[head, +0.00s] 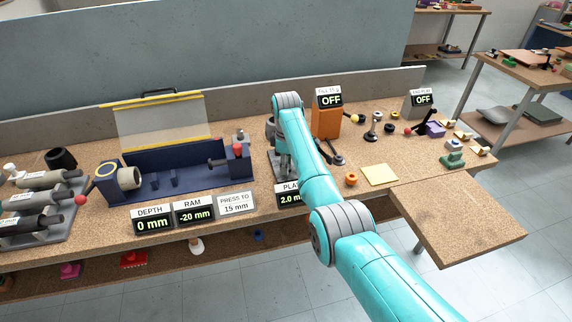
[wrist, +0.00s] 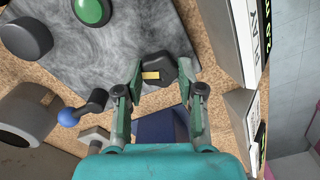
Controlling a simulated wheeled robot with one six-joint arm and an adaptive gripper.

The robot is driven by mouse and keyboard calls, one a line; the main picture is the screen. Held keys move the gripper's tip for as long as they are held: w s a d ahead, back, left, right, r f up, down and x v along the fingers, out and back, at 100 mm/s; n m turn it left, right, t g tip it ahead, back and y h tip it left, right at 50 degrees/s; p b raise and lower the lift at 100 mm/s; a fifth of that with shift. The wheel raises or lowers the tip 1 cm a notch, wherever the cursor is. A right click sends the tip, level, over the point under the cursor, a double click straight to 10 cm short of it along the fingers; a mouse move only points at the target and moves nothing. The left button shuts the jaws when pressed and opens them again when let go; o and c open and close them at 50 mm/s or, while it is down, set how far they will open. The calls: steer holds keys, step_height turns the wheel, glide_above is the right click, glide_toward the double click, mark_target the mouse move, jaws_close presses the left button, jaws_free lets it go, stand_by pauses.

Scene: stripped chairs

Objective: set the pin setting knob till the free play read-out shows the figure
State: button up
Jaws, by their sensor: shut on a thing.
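The pin setting knob seems to be the dark knob (wrist: 158,69) with a yellow mark, on a grey plate (wrist: 105,55) in the wrist view. My gripper (wrist: 161,68) is shut on it, a finger on each side. In the head view my arm hides the knob and the gripper. The free play read-out (head: 290,197) shows 2.0 mm at the bench front, its right part hidden by my arm. In the wrist view a white box with black lettering (wrist: 253,35) stands at the right edge, its figure not readable. I cannot make out a target figure for the play.
A blue press (head: 165,178) with a raised clear guard (head: 160,118) stands left; its read-outs show 0 mm and -20 mm. A card (head: 236,204) says press to 15 mm. A green button (wrist: 90,10) and another dark knob (wrist: 27,38) are near my gripper. Small parts lie right.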

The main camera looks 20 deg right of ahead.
steer(key=o, duration=1.1)
steer(key=shift+o, duration=0.2)
step_height(320, 180, up, 12)
